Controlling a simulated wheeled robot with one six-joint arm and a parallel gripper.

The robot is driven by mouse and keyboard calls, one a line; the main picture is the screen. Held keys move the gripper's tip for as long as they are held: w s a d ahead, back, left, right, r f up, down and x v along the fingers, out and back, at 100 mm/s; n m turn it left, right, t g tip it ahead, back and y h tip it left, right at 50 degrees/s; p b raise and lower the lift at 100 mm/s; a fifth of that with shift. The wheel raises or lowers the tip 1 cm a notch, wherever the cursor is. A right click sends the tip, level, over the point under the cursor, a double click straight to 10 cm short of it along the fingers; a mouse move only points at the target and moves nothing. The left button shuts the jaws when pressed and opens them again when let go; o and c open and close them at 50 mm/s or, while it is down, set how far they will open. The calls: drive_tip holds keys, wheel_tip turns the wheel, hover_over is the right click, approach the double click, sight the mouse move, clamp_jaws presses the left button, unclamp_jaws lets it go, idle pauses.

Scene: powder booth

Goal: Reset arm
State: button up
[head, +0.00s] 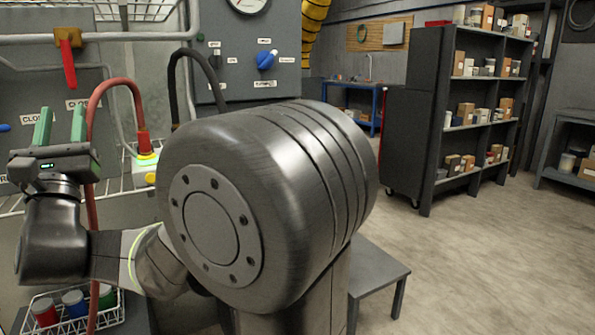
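My gripper (60,127) is at the left of the head view, with two green fingers pointing up. The fingers stand apart with a gap between them, and nothing shows in the gap. It is in front of the grey booth panel, below a red lever (68,62) and close to a "CLOSED" label. I cannot tell how far the fingers are from the panel. My own large grey arm joint fills the middle of the view and hides part of the booth and the floor behind it.
A red hose (92,170) loops close beside my gripper. A blue knob (265,60) and a gauge (248,3) are on the panel. A wire basket (75,323) with coloured jars is below. A grey stool (378,268) and shelving (433,120) stand right; the right floor is clear.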

sight(70, 75)
drive_tip(key=x, duration=1.1)
drive_tip(key=shift+b, duration=0.35)
